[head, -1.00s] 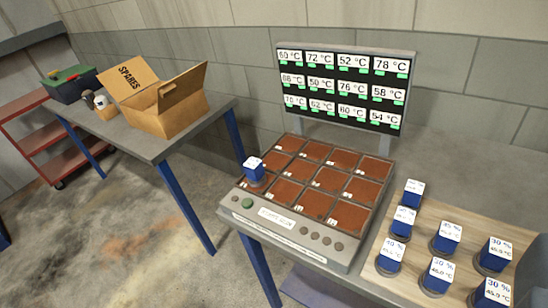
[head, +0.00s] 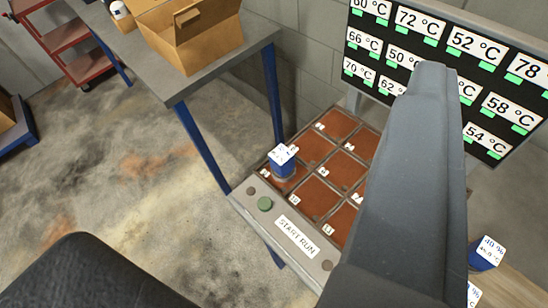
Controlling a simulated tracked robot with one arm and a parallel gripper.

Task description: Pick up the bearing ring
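I see no bearing ring that I can make out in this view. The open cardboard box (head: 205,48) stands on the grey table (head: 165,78) at the upper left, and its inside is mostly hidden. My gripper's fingers do not show. A large dark grey part of my arm crosses the right half of the picture, and another dark part fills the bottom left.
A temperature board (head: 450,70) stands behind. More blue blocks (head: 485,255) are lower right. A red shelf cart (head: 72,40) is upper left. Concrete floor (head: 110,170) is clear.

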